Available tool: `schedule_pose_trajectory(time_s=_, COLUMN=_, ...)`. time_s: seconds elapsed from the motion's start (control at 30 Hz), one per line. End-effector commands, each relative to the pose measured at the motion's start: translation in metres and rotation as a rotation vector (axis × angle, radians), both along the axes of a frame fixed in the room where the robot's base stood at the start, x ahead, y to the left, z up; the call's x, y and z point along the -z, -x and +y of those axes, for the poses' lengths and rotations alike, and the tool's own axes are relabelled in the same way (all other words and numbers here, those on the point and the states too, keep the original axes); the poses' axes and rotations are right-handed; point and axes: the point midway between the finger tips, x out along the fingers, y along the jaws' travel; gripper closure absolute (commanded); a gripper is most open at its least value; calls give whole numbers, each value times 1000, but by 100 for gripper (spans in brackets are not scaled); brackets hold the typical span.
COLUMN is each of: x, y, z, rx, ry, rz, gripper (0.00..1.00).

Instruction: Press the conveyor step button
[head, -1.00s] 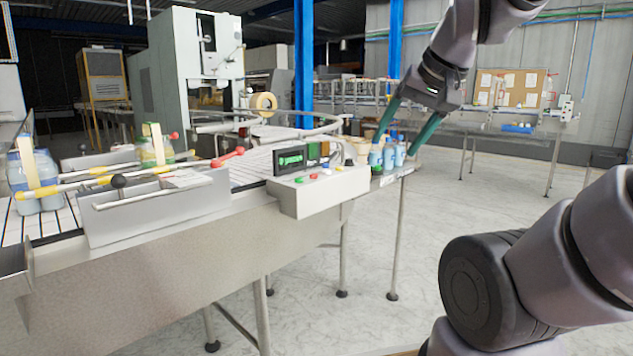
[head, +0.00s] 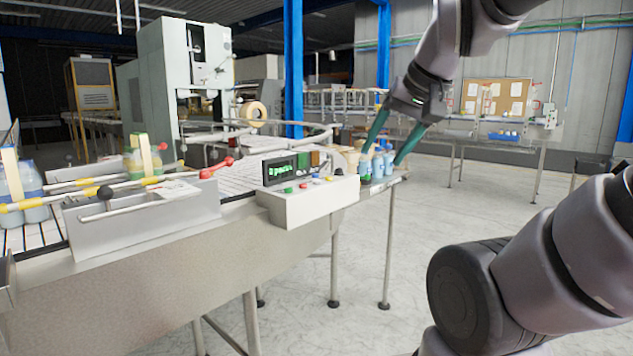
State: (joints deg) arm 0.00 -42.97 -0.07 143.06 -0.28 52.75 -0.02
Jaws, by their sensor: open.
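A grey control box (head: 311,203) is fixed to the near side of the conveyor (head: 150,255). Its sloped top carries several small coloured buttons, among them a green button (head: 288,190), a red button (head: 303,186) and a blue one (head: 317,181). I cannot tell which is the step button. A black display (head: 280,170) with green characters stands behind them. My gripper (head: 383,155) is open, its two green fingers pointing down to the right of the box. It is apart from the buttons, in front of or above several small blue bottles (head: 377,168).
Blue bottles with pale caps (head: 24,190) stand on the belt at left. A large grey machine (head: 172,85) stands behind.

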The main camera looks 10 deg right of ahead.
Motion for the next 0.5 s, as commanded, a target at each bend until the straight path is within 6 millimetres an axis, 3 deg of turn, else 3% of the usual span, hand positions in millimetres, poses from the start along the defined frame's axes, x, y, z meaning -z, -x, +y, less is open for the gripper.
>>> schedule_pose_trajectory(time_s=0.03, x=0, y=0, z=0, rx=0, ry=0, rz=0, gripper=59)
schedule_pose_trajectory(time_s=0.13, x=0, y=0, z=0, rx=0, ry=0, rz=0, gripper=97)
schedule_pose_trajectory(time_s=0.5, x=0, y=0, z=0, rx=0, ry=0, rz=0, gripper=100)
